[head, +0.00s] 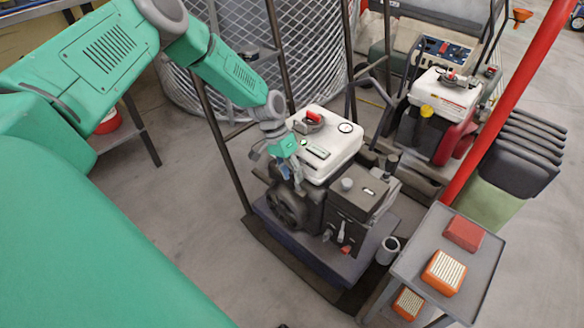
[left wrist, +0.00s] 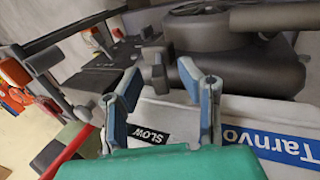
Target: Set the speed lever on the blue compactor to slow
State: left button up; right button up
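The blue compactor (head: 313,246) stands in the middle of the head view, with a dark blue base, a dark engine and a white tank (head: 338,150) on top. My left gripper (head: 290,172) is at the engine's left side, just below the tank's edge. In the left wrist view the left gripper (left wrist: 160,75) is open, its blue-grey fingers apart. A black SLOW label (left wrist: 149,134) on the white surface shows between the fingers. A dark part lies beyond the fingertips; I cannot tell whether it is the speed lever or whether it is touched. My right gripper is not in view.
A grey cart (head: 408,262) with red and orange blocks stands at the right. Dark upright bars and a wire-mesh cage (head: 190,85) are close to my left arm.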

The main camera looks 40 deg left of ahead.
pick_arm(q)
jog(key=v, duration=1.1)
jog(key=shift+a+r, duration=0.2)
jog(key=shift+r, duration=0.15)
